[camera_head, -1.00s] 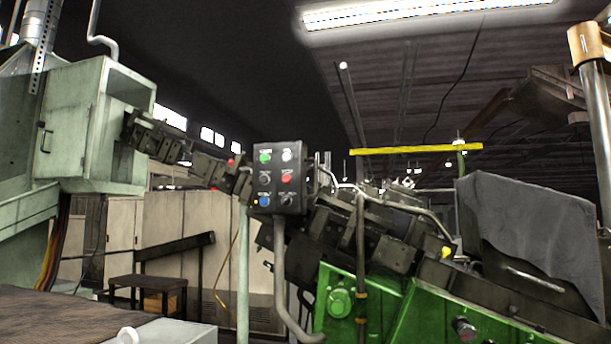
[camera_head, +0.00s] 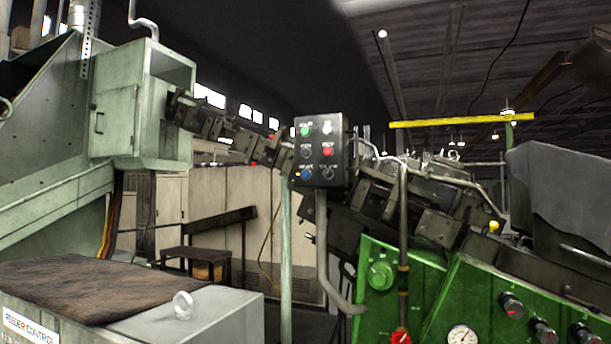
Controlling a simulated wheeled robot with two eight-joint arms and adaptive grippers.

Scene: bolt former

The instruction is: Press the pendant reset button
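The dark pendant box (camera_head: 340,155) is mounted on a bent grey pipe near the middle of the view. Its face carries a green button (camera_head: 306,131) and a pale one (camera_head: 327,127) on top, a black knob (camera_head: 306,152) and a red button (camera_head: 328,151) in the middle, and a blue button (camera_head: 306,173) and a black knob (camera_head: 328,173) at the bottom. The small labels are too blurred to read surely, so I cannot confirm which is reset. Neither of my grippers is in view.
A grey feeder control box (camera_head: 215,318) with a brown mat (camera_head: 90,285) and a metal ring (camera_head: 183,305) stands at the lower left. A green machine (camera_head: 440,285) with knobs and a gauge (camera_head: 462,337) fills the lower right. A pale green cabinet (camera_head: 125,110) stands left.

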